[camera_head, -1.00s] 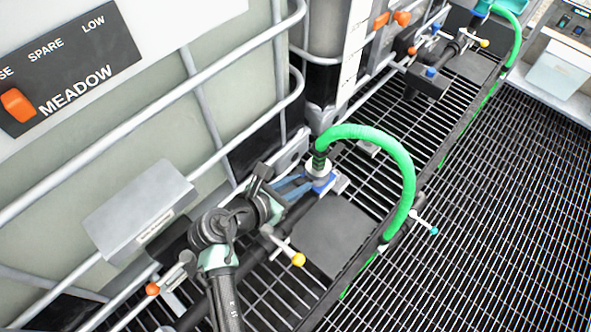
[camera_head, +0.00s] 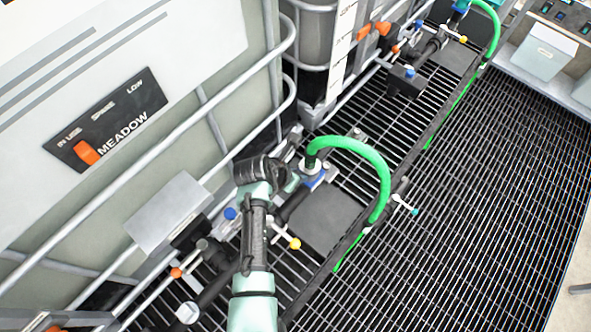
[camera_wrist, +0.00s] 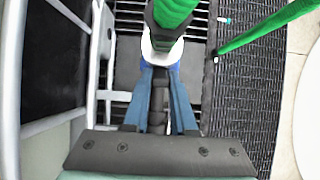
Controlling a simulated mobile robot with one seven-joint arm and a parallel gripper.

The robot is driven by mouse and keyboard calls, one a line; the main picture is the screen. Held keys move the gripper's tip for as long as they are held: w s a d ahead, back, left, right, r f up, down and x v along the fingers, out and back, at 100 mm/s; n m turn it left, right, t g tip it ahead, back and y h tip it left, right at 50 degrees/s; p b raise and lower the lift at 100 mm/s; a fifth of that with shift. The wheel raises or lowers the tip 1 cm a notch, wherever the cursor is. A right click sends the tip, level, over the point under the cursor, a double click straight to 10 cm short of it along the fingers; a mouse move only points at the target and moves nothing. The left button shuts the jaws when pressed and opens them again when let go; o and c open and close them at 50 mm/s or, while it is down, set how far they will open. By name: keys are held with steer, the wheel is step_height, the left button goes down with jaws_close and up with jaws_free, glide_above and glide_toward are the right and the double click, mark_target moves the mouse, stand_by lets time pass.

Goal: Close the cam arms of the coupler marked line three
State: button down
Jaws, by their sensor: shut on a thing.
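A coupler with a white body (camera_head: 307,167) and a blue part below it sits at the near end of a green hose (camera_head: 358,148), beside the MEADOW tank. In the wrist view, the coupler (camera_wrist: 161,50) stands at the fingertips with the hose (camera_wrist: 176,8) rising from it. My gripper (camera_wrist: 162,70) reaches it with two blue fingers, one on each side, closed in on its blue lower part. In the head view, my wrist hides most of my gripper. I cannot tell the cam arms apart from the fingers, and no line-three mark is readable.
A black pipe with a yellow-knobbed valve handle (camera_head: 294,243) runs close to my arm. Tank cage rails (camera_head: 150,155) stand left. A dark plate (camera_head: 322,217) lies on the grating (camera_head: 470,190), which is open to the right. A second green hose (camera_head: 492,22) is farther back.

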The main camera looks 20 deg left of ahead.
steer(key=shift+w, duration=0.1)
stand_by(0.4)
steer(key=c, duration=0.7)
jaws_free()
steer(key=shift+r, duration=0.1)
steer(key=b+v, duration=0.1)
steer(key=v, duration=1.1)
steer(key=shift+r+b, duration=0.35)
steer(key=shift+r, duration=0.05)
